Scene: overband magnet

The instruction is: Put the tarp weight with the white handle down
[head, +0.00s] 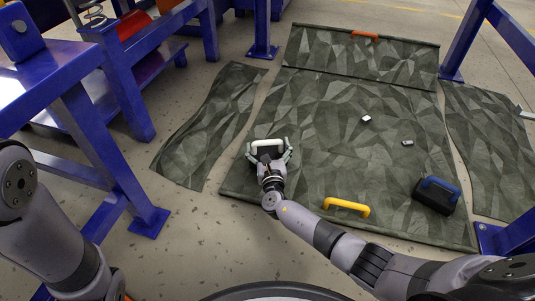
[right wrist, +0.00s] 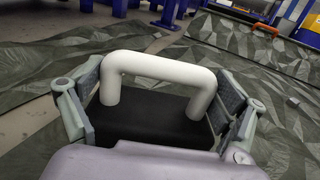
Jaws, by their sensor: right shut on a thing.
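The tarp weight with the white handle (head: 268,144) is at the left front part of the large grey-green tarp (head: 330,130). In the right wrist view its white handle (right wrist: 158,70) arches over a black block (right wrist: 150,128). My right gripper (head: 269,152) has its fingers on either side of the weight and is shut on it. The weight's underside is hidden, so I cannot tell whether it touches the tarp. My left arm shows at the left edge, but its gripper is out of view.
A blue-handled weight (head: 436,197) stands at the tarp's right front. A yellow handle (head: 346,207) is at the front edge and an orange handle (head: 365,35) at the back flap. Two small pale items (head: 367,119) lie on the tarp. Blue steel legs (head: 120,165) stand left.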

